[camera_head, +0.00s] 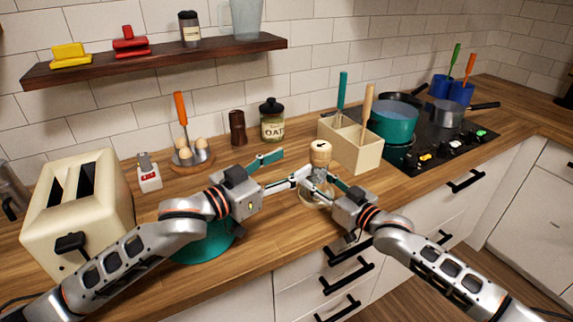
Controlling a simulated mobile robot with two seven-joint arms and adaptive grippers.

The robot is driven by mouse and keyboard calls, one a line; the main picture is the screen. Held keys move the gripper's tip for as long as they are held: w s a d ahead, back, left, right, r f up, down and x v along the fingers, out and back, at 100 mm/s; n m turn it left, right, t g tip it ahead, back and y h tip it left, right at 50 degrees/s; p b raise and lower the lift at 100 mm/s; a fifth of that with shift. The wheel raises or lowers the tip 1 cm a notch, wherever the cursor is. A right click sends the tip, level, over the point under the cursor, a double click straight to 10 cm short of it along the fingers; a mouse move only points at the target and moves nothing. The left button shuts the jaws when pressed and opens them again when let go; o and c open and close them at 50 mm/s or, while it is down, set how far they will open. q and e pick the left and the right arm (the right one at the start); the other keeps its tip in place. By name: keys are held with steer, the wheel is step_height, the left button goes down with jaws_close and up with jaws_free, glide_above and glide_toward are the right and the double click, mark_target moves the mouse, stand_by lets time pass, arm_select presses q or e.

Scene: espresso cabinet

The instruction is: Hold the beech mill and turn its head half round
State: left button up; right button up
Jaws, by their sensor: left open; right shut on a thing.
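The beech mill (320,153) stands upright on the wooden counter, its pale round head showing a dark mark on top. Its lower part is largely hidden behind my grippers. My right gripper (318,180) comes from the front right and is shut on the mill below its head. My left gripper (294,163) comes from the left and is open, its fingers spread wide. One left fingertip is close to the mill's left side; I cannot tell if it touches.
A cream utensil box (357,155) stands close behind right. A glass item (316,200) shows under my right gripper. A teal bowl (205,246) lies under my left arm. A dark mill (237,127), an oat jar (272,120), an egg holder (205,163) and a toaster (82,208) stand around.

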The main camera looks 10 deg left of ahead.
steer(key=o, duration=1.6)
steer(key=shift+r, duration=0.1)
steer(key=shift+c, duration=0.2)
